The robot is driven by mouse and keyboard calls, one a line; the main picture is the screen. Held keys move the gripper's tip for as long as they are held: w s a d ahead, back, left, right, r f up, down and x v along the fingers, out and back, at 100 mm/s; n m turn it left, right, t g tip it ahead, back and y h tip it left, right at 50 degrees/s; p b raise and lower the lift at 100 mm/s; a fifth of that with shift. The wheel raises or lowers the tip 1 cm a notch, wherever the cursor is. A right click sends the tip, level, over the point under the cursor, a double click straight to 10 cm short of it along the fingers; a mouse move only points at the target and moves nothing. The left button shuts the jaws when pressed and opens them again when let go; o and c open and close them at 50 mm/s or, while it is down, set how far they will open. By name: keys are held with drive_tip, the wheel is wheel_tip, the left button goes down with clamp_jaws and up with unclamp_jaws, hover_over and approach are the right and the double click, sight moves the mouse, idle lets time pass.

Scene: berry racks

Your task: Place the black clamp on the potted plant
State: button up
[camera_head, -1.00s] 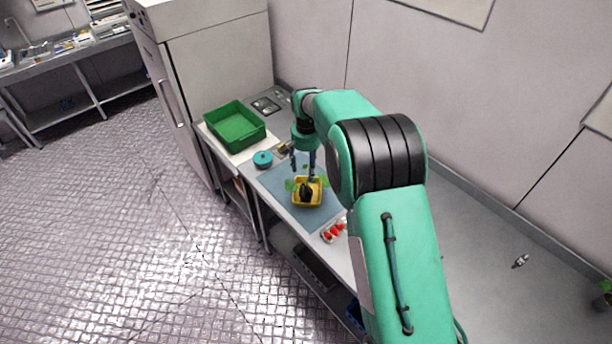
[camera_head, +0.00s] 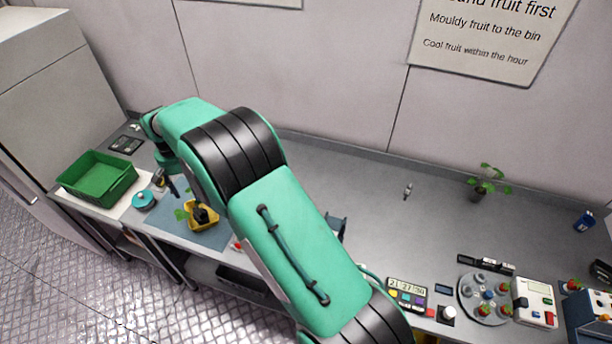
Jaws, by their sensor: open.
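A small potted plant (camera_head: 479,191) with green leaves and a dark pot stands upright on the grey bench, right of centre near the back wall. At the left, a yellow tray (camera_head: 211,228) sits on a blue-grey mat with a black object (camera_head: 201,214) in it and green leaves beside it. I cannot tell whether that black object is the clamp. My gripper (camera_head: 173,187) is open, above and just left of the yellow tray; my arm partly hides this area. Whether the fingertips touch anything is not clear.
A green crate (camera_head: 98,177) and a teal round container (camera_head: 144,199) stand at the left. A small grey item (camera_head: 408,190) lies mid-bench. A round carousel (camera_head: 486,297), a display box (camera_head: 408,295) and a white device (camera_head: 535,302) stand front right. The bench around the plant is mostly clear.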

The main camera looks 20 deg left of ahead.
drive_tip(key=w+d+r+m, duration=0.1)
drive_tip(key=w+d+r, duration=0.5)
drive_tip(key=d+r, duration=0.4)
drive_tip(key=w+d+r+m, duration=0.1)
drive_tip(key=w+d+r, duration=0.5)
drive_tip(key=d+r, duration=0.35)
drive_tip(key=s+d+r+m+t, duration=0.1)
drive_tip(key=d+r, duration=0.5)
drive_tip(key=d, duration=0.6)
drive_tip(key=s+d+r+m+t+y, duration=0.1)
drive_tip(key=d+r, duration=0.5)
drive_tip(key=d, duration=0.5)
drive_tip(key=s+d+r+m+t, duration=0.1)
drive_tip(key=d+r, duration=0.4)
drive_tip(key=d, duration=0.7)
drive_tip(key=s+d+r+m, duration=0.1)
drive_tip(key=s+d, duration=0.2)
drive_tip(key=d, duration=0.3)
drive_tip(key=s+d+r, duration=0.2)
drive_tip(key=s+d, duration=0.2)
drive_tip(key=d, duration=0.2)
drive_tip(key=s+d+f+m+t, duration=0.1)
drive_tip(key=s+d+f, duration=0.1)
drive_tip(key=s+d, duration=0.5)
drive_tip(key=s+d+f+m+t+h, duration=0.1)
drive_tip(key=s+d+f, duration=0.2)
drive_tip(key=s+d, duration=0.5)
drive_tip(key=s, duration=0.3)
drive_tip(key=shift+d+m+t, duration=0.15)
drive_tip(key=shift+m+t, duration=0.15)
